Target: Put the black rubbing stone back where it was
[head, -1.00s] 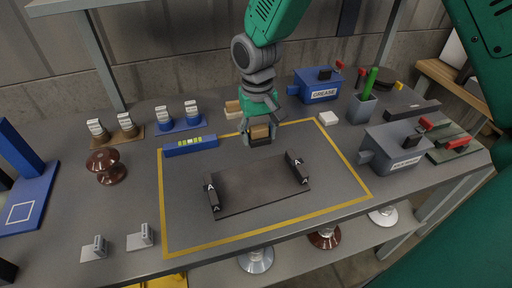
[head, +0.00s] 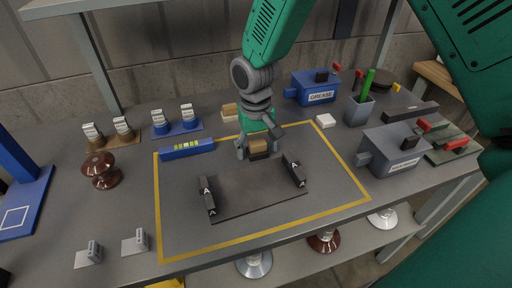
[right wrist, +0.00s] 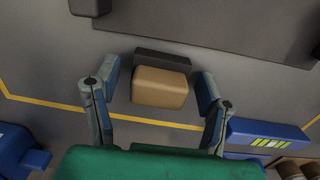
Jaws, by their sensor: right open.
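The black rubbing stone (right wrist: 163,61) has a tan block (right wrist: 160,88) as its upper part. In the right wrist view it sits on the grey bench, inside the yellow line and just short of the dark mat, apart from it. My right gripper (head: 258,148) is around the stone in the head view. In the right wrist view its two fingers (right wrist: 157,92) stand open on either side of the stone, with a gap at each side. My left gripper is not in view.
A second tan-topped block with a pale base (head: 230,112) stands behind the yellow line. Two black angled blocks (head: 207,195) (head: 293,170) stand at the mat (head: 255,190). A blue level (head: 187,149) lies left of the gripper. The grease box (head: 315,88) is at the back right.

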